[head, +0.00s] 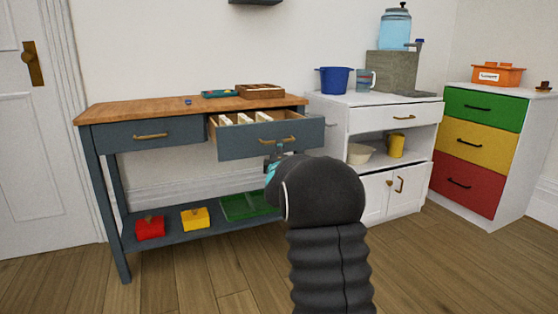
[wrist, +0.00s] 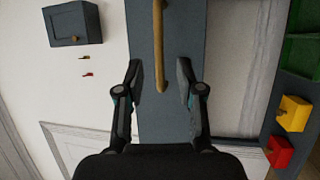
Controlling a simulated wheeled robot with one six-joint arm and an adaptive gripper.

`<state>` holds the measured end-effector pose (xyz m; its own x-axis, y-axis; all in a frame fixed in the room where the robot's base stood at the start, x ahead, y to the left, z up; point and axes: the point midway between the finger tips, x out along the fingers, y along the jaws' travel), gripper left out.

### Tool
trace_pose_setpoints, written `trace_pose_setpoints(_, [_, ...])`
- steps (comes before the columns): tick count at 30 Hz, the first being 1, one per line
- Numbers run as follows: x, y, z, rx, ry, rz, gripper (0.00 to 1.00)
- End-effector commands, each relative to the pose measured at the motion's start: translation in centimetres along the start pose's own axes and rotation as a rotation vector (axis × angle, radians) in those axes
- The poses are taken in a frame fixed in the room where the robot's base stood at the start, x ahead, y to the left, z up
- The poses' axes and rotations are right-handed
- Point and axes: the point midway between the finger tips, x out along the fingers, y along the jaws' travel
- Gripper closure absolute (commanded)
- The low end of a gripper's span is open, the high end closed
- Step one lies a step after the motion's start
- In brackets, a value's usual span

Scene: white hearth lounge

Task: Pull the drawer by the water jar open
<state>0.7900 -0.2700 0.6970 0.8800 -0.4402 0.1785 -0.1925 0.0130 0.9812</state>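The water jar (head: 395,30) is blue and stands on a grey box on the white cabinet. The white cabinet's top drawer (head: 371,118), below the jar, is shut and has a brass handle (head: 397,116). The blue-grey table's right drawer (head: 243,143), nearer my gripper, stands open, showing pale dividers inside. My gripper (head: 276,158) is at that drawer's front, partly hidden by my arm. In the wrist view my gripper (wrist: 159,74) is open, with its fingers on either side of the end of a brass handle (wrist: 159,45). I cannot tell whether they touch it.
The table's left drawer (head: 142,134) is shut. A red box (head: 150,229), a yellow box (head: 196,219) and a green tray (head: 246,206) are on its lower shelf. A blue pot (head: 334,80) and a mug (head: 366,80) stand on the white cabinet. The front floor is clear.

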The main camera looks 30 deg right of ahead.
Motion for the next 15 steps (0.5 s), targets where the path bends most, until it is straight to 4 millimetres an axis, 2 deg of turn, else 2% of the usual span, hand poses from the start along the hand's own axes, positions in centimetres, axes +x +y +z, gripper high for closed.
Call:
trace_pose_setpoints(1, [-1.0,0.0,-0.1,0.000,0.001,-0.001,0.63])
trace_pose_setpoints(6, [-3.5,0.0,-0.1,0.000,0.002,-0.001,0.63])
trace_pose_setpoints(15, [-5.4,0.0,-0.1,0.000,0.002,-0.001,0.63])
